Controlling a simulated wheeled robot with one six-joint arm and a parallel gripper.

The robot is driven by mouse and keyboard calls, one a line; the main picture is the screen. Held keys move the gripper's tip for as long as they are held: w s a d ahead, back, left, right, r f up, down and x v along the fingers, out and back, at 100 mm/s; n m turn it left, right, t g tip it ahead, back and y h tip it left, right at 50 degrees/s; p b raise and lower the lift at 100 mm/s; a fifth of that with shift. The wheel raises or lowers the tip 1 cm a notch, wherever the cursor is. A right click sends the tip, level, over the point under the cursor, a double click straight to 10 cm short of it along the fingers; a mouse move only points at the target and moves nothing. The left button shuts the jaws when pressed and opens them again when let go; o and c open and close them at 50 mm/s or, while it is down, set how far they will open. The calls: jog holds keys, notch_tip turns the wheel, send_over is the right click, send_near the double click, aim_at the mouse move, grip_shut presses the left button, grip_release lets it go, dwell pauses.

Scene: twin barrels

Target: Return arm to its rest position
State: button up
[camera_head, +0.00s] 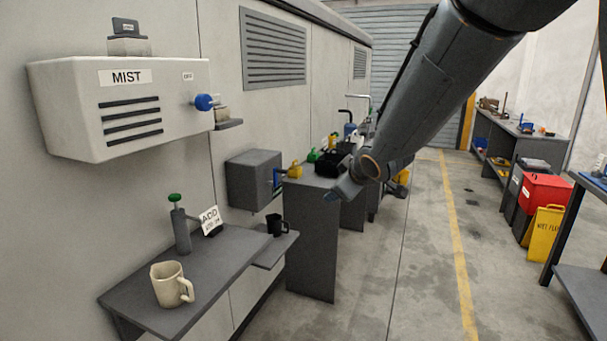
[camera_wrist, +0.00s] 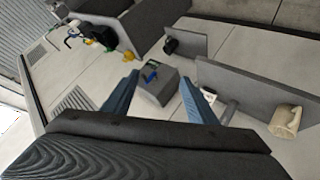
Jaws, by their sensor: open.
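My arm (camera_head: 430,95) reaches down from the upper right of the head view. My gripper (camera_head: 342,190) is at its lower end, in front of the grey bench, and is seen small and partly edge-on. In the wrist view my gripper (camera_wrist: 158,78) shows two blue fingers spread apart with nothing between them. A grey wall box (camera_wrist: 158,88) lies beyond the fingers, apart from them.
A cream mug (camera_head: 171,284) and a green-topped cylinder (camera_head: 180,225) stand on a grey wall shelf (camera_head: 235,262). A dark mug (camera_head: 276,225) sits on a smaller ledge. A MIST box (camera_head: 125,105) hangs above. The floor aisle (camera_head: 425,250) at right is clear.

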jog(key=s+d+f+m+g+h, duration=0.1)
jog(key=s+d+f+m+g, duration=0.15)
jog(key=s+d+f, duration=0.35)
jog(key=s+d+f+m+g+h, duration=0.2)
jog(key=s+f+m, duration=0.15)
jog(key=s, duration=0.35)
jog(key=s+d+f+m+g, duration=0.1)
jog(key=s+f+m+g, duration=0.1)
jog(key=s, duration=0.7)
jog(key=s+d+f+m+g, duration=0.1)
jog(key=s+f+m+g, duration=0.1)
jog(key=s, duration=0.7)
notch_tip(320, 180, down, 3)
jog(key=shift+s+d+r+m+g, duration=0.1)
jog(key=shift+s+d+m+g, duration=0.1)
jog(key=shift+s+m+g, duration=0.35)
jog(key=shift+w, duration=0.15)
